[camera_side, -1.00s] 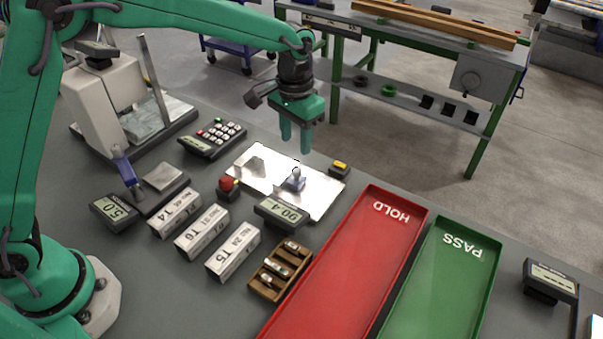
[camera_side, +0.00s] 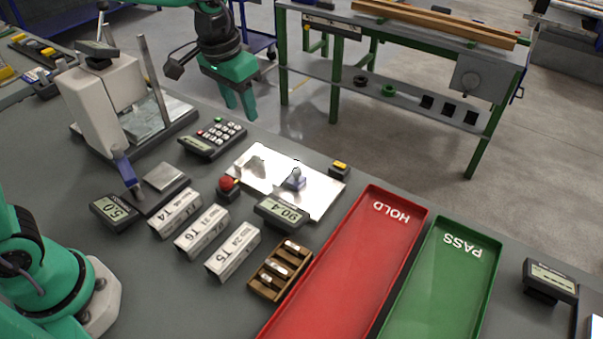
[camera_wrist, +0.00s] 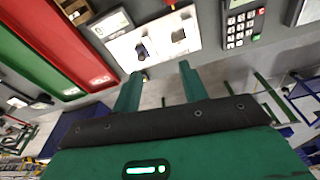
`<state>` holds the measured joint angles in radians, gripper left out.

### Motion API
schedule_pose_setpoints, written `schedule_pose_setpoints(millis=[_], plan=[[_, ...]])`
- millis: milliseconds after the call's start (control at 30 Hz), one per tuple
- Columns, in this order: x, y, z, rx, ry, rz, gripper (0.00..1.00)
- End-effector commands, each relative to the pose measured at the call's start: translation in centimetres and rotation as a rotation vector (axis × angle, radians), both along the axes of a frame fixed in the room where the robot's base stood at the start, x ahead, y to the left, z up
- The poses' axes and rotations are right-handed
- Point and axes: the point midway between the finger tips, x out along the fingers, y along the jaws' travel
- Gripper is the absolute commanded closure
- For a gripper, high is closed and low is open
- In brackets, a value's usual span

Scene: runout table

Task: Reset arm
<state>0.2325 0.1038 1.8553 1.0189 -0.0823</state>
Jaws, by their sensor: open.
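My green gripper (camera_side: 240,104) hangs in the upper part of the side view, fingers pointing down and apart. It is open and empty, and appears near the table's far edge, behind the keypad. In the wrist view its two fingers (camera_wrist: 158,85) are spread with nothing between them. The silver plate (camera_side: 325,196) lies on the table, to the right of and below the gripper in the side view. A small blue-grey piece (camera_side: 294,181) stands on the plate. The plate also shows in the wrist view (camera_wrist: 125,48), ahead of the fingertips.
The red HOLD tray (camera_side: 350,245) and green PASS tray (camera_side: 440,275) lie at right. A keypad (camera_side: 213,138), red button (camera_side: 228,185), labelled blocks (camera_side: 203,232), wooden rack (camera_side: 280,270) and beige stand (camera_side: 95,105) crowd the left and middle. A green-legged bench (camera_side: 400,70) stands beyond.

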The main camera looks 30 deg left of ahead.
Motion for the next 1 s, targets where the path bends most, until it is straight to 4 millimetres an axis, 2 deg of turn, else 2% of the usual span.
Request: schedule_pose_setpoints(millis=[200,500,733,1000], plan=[[-3.6,2.7,2.3,-0.011,-0.068,0.031,0.57],[-8.8,5.7,3.9,-0.019,-0.154,0.072,0.57],[-12.7,7.6,4.1,-0.02,-0.221,0.103,0.57],[-16.8,9.1,3.2,-0.016,-0.294,0.136,0.57]])
